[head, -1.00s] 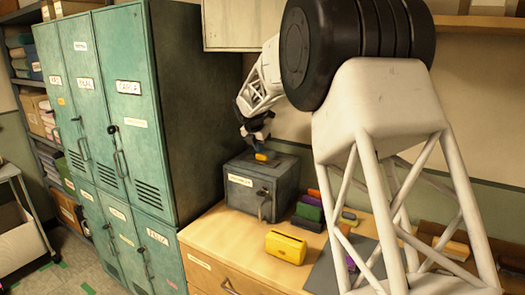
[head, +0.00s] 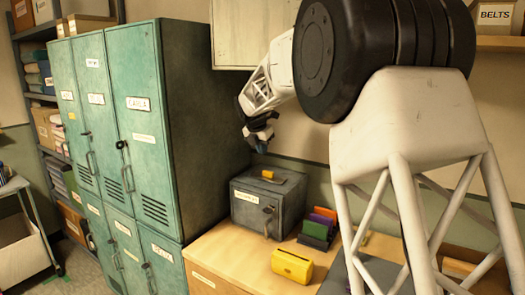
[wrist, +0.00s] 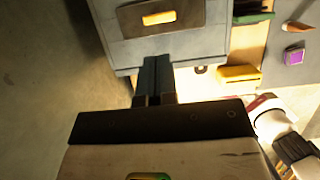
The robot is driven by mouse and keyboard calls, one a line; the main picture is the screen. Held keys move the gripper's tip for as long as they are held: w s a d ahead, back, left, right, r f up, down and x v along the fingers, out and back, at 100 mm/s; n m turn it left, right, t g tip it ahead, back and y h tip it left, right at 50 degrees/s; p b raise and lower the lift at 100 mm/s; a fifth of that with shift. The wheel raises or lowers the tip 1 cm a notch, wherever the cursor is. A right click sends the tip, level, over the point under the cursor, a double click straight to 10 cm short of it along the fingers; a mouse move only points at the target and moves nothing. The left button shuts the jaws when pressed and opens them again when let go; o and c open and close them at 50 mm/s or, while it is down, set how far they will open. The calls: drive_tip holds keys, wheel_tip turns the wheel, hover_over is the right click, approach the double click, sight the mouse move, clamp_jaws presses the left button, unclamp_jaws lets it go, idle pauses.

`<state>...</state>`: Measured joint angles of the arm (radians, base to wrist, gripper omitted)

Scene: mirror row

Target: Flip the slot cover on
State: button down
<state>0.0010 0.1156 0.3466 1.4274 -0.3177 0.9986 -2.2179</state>
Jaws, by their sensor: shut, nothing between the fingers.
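A grey metal box (head: 252,216) stands on the wooden cabinet, beside the green lockers. On its top is a dark slot plate with a yellow-orange piece, the slot cover (wrist: 158,18). The plate also shows small in the head view (head: 268,180); whether the cover lies flat or is tilted I cannot tell. My gripper (head: 262,146) hangs above the box top, apart from it. In the wrist view my gripper's fingers (wrist: 154,75) are together and empty, pointing toward the box's edge.
Green lockers (head: 130,110) rise close left of the box. A yellow case (head: 292,266) lies in front on the cabinet top (head: 215,247). Several coloured pouches (head: 318,226) stand to the box's right. A wall cupboard (head: 250,35) hangs above.

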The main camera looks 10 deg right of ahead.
drive_tip(key=s+a, duration=0.4)
drive_tip(key=shift+a+f, duration=0.15)
drive_tip(key=shift+s, duration=0.1)
drive_tip(key=shift+f, duration=0.1)
approach(267, 178)
drive_tip(key=f, duration=0.1)
drive_tip(key=s+a+f, duration=0.1)
drive_tip(key=f, duration=0.2)
drive_tip(key=shift+s+a+f, duration=0.15)
drive_tip(key=shift+s+a, duration=0.2)
drive_tip(key=shift+w+d+f, duration=0.2)
drive_tip(key=shift+w+d, duration=0.3)
drive_tip(key=shift+w+d+f, duration=0.15)
drive_tip(key=shift+w+d, duration=0.3)
drive_tip(key=shift+w, duration=0.05)
drive_tip(key=shift+w+d, duration=0.55)
